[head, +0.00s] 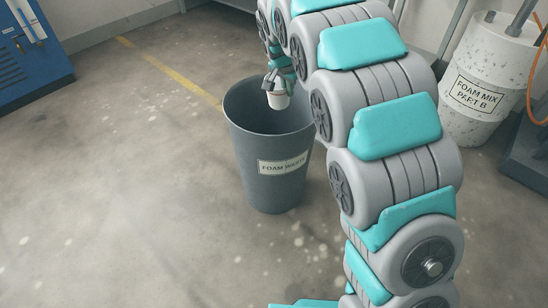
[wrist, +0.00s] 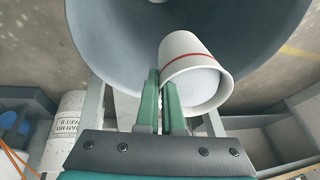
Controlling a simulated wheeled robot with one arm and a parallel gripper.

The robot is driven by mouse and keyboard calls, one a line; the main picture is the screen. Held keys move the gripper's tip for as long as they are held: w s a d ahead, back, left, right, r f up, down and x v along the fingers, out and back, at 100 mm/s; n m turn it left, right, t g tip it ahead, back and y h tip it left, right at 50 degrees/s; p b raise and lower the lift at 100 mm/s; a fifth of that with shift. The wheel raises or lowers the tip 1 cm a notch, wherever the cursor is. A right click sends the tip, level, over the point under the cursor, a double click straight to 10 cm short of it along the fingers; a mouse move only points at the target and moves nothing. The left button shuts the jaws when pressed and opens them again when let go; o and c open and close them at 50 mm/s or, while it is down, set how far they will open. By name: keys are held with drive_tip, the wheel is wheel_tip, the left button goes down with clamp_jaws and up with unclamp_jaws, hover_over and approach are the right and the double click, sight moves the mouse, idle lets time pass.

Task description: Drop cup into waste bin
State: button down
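The white cup (head: 278,100) hangs over the mouth of the grey waste bin (head: 270,182) in the head view. My gripper (head: 278,78) is directly above the cup. In the wrist view, the cup (wrist: 197,58) shows a red stripe and a pale grey opening. The two green fingers of my gripper (wrist: 162,88) are close together at the left side of the cup, shut on its wall. The inside of the bin (wrist: 110,45) lies beyond the cup in the wrist view. The bin's floor is hidden.
A white drum (head: 478,85) labelled "FOAM MIX PART B" stands at the right, and it also shows in the wrist view (wrist: 65,122). A blue machine (head: 30,60) stands at the far left. The concrete floor left of the bin is clear.

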drive_tip(key=shift+f, duration=0.95)
drive_tip(key=c, duration=1)
unclamp_jaws()
drive_tip(key=shift+s+r, duration=0.1)
drive_tip(key=v, duration=0.7)
drive_tip(key=shift+s+r, duration=0.1)
drive_tip(key=shift+r, duration=0.2)
drive_tip(key=shift+s+d, duration=0.1)
